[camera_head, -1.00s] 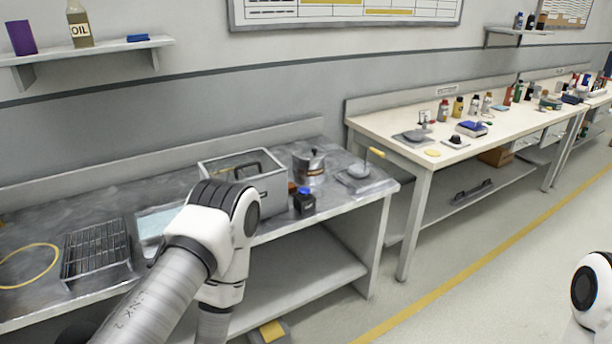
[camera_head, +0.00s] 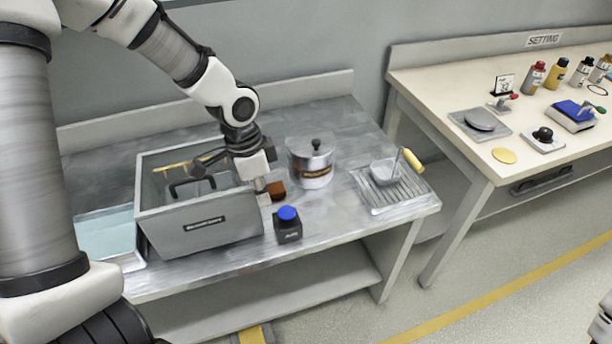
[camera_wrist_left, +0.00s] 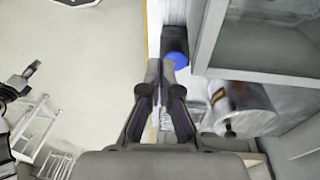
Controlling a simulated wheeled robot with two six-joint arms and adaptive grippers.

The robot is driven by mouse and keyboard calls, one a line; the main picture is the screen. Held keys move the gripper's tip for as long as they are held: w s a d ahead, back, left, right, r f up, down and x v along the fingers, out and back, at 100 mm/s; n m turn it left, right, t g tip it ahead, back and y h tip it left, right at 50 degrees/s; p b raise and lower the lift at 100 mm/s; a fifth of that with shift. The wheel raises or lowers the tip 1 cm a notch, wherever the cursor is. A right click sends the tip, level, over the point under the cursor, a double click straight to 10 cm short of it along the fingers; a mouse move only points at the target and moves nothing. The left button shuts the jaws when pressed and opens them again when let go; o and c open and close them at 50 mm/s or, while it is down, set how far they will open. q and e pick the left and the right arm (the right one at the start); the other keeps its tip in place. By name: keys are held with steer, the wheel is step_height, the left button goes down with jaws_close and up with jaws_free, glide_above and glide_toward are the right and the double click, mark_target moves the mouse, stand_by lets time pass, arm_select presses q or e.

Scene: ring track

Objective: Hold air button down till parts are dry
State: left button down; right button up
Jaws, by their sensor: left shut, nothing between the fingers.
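The air button is a blue round cap (camera_head: 287,213) on a small black box (camera_head: 288,231) at the bench's front edge. In the left wrist view the blue cap (camera_wrist_left: 177,60) shows just beyond my fingertips. My left gripper (camera_head: 262,192) is shut and empty, pointing down behind and left of the button, apart from it in the head view. Its fingertips (camera_wrist_left: 165,68) are together in the wrist view. A small mesh pan with a yellow handle (camera_head: 385,171) rests on a ribbed tray (camera_head: 388,200) to the right. I cannot make out parts in it.
A grey open tank (camera_head: 205,226) stands left of the button, close beside my gripper. A cream table (camera_head: 450,90) is to the right, across a gap.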

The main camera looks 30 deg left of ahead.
arm_select(q)
step_height(320, 180, up, 5)
steer(key=t, duration=0.2)
glide_above(288, 211)
steer(key=s+a, duration=0.3)
steer(key=v, duration=0.2)
steer(key=x, duration=0.4)
steer(key=b+x, duration=0.1)
steer(key=x, duration=0.3)
steer(key=d+b+x, duration=0.1)
steer(key=x, duration=0.4)
steer(key=shift+w+f, duration=0.15)
steer(key=shift+f, duration=0.45)
arm_select(e)
step_height(288, 211, down, 2)
steer(key=shift+w+f, duration=0.1)
steer(key=shift+f, duration=0.05)
arm_select(q)
steer(key=shift+h, duration=0.3)
